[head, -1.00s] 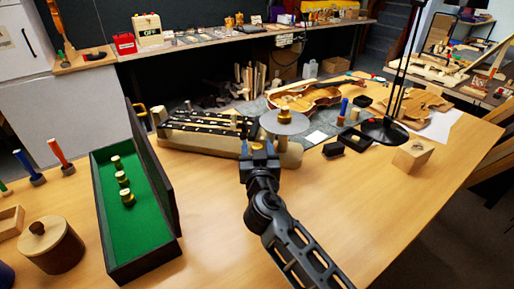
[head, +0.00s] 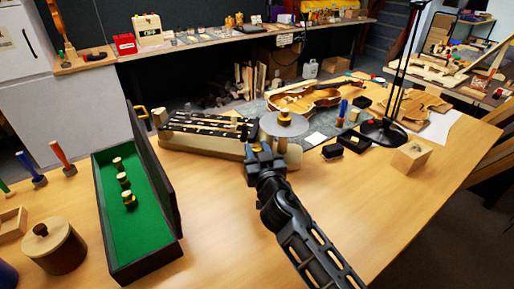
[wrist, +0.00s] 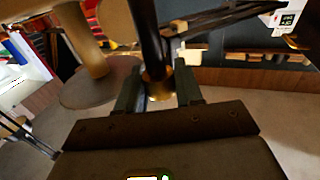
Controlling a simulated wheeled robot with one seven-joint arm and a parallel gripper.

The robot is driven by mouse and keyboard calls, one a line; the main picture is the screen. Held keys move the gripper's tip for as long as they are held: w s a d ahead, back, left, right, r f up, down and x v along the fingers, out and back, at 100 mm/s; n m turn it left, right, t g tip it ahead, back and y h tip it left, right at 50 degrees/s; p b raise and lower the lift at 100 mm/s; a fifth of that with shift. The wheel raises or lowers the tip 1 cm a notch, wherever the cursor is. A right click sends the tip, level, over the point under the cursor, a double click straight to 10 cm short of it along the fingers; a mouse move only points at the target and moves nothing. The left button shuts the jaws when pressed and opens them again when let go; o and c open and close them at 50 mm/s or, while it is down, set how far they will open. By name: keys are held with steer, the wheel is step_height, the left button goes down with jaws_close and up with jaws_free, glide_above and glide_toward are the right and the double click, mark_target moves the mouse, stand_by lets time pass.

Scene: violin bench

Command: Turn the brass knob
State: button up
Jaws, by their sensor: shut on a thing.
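The brass knob (wrist: 159,88) shows in the wrist view between the two fingers of my gripper (wrist: 160,98), at the end of a dark round shaft. The fingers are shut on it, one on each side. In the head view my gripper (head: 257,150) is at the near side of the wooden fixture (head: 208,145) with dark strips, close to a grey round disc (head: 284,124). From there the fingers and arm mostly hide the knob.
A green-lined open case (head: 150,235) with several brass pieces lies to the left. A violin (head: 303,97), a black lamp base (head: 384,132) and a wooden block (head: 411,157) are to the right. The table's front right is clear.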

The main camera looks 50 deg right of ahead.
steer(key=shift+n+t+y+p, duration=0.4)
steer(key=shift+n+y+p, duration=0.1)
steer(key=shift+y, duration=0.2)
steer(key=shift+f, duration=0.1)
steer(key=o, duration=1)
steer(key=shift+c, duration=0.2)
steer(key=b+v, duration=0.3)
steer(key=v, duration=0.5)
